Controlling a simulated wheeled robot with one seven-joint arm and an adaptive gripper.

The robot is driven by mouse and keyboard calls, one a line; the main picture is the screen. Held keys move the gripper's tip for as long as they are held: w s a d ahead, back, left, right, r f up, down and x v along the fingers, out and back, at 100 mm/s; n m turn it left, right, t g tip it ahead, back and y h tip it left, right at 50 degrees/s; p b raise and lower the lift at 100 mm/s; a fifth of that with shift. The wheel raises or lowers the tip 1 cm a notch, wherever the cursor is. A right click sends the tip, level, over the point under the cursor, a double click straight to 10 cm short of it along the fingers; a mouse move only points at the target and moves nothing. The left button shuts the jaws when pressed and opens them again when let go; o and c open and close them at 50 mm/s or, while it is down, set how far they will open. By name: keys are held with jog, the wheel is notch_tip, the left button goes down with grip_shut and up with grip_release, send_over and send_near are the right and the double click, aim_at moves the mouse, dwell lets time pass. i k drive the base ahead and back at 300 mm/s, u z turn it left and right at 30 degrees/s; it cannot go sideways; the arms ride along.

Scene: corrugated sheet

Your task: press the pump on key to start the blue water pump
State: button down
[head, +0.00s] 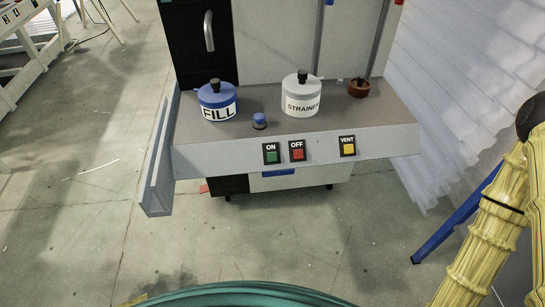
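The ON key (271,156) is a green square in a black plate with a white "ON" label. It is on the front panel (215,158) of a grey workstation. The red OFF key (298,155) sits just to its right. My gripper is not in view.
A yellow VENT key (348,149) is farther right on the panel. A white STRAINER canister (301,96) and a brown pot (358,88) stand on the top. Corrugated sheets (445,85) stand at right. The concrete floor (270,235) before the panel is clear.

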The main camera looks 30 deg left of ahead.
aim_at(271, 156)
jog(key=k, duration=1.35)
jog(key=u, duration=0.15)
jog(key=i, duration=0.6)
jog(key=u, duration=0.4)
